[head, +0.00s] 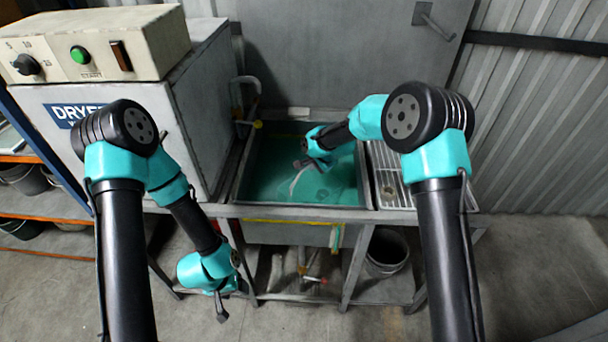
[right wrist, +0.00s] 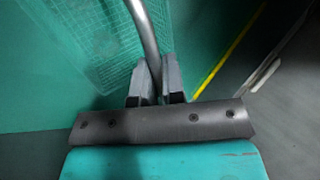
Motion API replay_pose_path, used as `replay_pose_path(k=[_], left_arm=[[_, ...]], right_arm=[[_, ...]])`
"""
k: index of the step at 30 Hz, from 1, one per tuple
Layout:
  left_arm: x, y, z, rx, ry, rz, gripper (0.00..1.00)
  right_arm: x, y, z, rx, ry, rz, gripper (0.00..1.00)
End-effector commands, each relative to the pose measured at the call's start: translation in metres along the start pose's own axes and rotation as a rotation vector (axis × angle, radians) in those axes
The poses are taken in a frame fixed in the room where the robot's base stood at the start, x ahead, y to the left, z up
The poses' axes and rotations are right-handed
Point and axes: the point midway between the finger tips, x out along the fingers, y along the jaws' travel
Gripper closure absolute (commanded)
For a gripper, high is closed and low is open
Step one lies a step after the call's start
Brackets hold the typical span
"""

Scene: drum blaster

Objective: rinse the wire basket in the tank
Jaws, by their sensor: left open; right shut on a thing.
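The tank (head: 258,180) of green liquid is set into the bench in the middle of the head view. My right gripper (head: 299,165) is over the tank, shut on the curved metal handle of the wire basket. In the right wrist view the handle (right wrist: 142,30) runs up from between the fingers (right wrist: 158,85). The mesh of the wire basket (right wrist: 98,45) shows in the green liquid, blurred by it. In the head view the basket is hard to make out under the liquid. My left gripper (head: 221,308) hangs open and empty in front of the bench, low and left of the tank.
A dryer (head: 190,120) with a control box (head: 95,50) stands left of the tank. A slotted metal drainboard (head: 388,185) lies right of it. A tap (head: 247,100) rises at the tank's back left corner. A bucket (head: 386,252) stands under the bench.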

Motion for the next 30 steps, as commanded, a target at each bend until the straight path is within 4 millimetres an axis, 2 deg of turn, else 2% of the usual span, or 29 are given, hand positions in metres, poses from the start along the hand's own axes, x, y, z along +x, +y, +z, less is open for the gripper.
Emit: replay_pose_path(k=[18,30], left_arm=[[0.0,0.0,0.0,0.0,0.0,0.0,0.41],[0.0,0.0,0.0,0.0,0.0,0.0,0.41]], right_arm=[[0.012,0.007,-0.001,-0.001,0.002,-0.003,1.0],[0.013,0.007,-0.001,-0.001,0.002,-0.003,1.0]])
